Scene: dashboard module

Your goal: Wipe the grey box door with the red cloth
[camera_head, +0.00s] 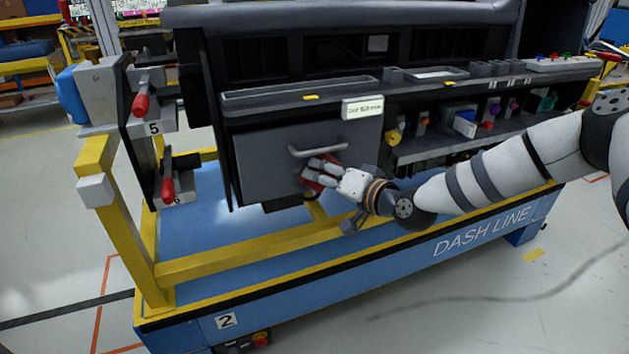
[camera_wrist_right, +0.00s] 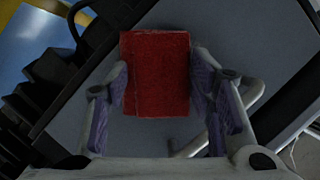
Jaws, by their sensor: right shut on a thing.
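The grey box door (camera_head: 262,158) is a flat panel with a light bar handle (camera_head: 318,149) in the dashboard module. It looks closed. My right gripper (camera_head: 317,174) is at the right part of the door, just below the handle. It is shut on the red cloth (camera_wrist_right: 156,73), a folded rectangular pad that shows between the two fingers in the right wrist view. In the head view only small red parts of the cloth show, close against the door; whether it touches the door I cannot tell. My left gripper is not in view.
Red-handled clamps (camera_head: 141,104) stick out left of the door. A shelf with several coloured connectors (camera_head: 464,122) lies to the right. A yellow frame rail (camera_head: 225,260) and blue cart base (camera_head: 190,325) run below. A label (camera_head: 362,108) sits above the door.

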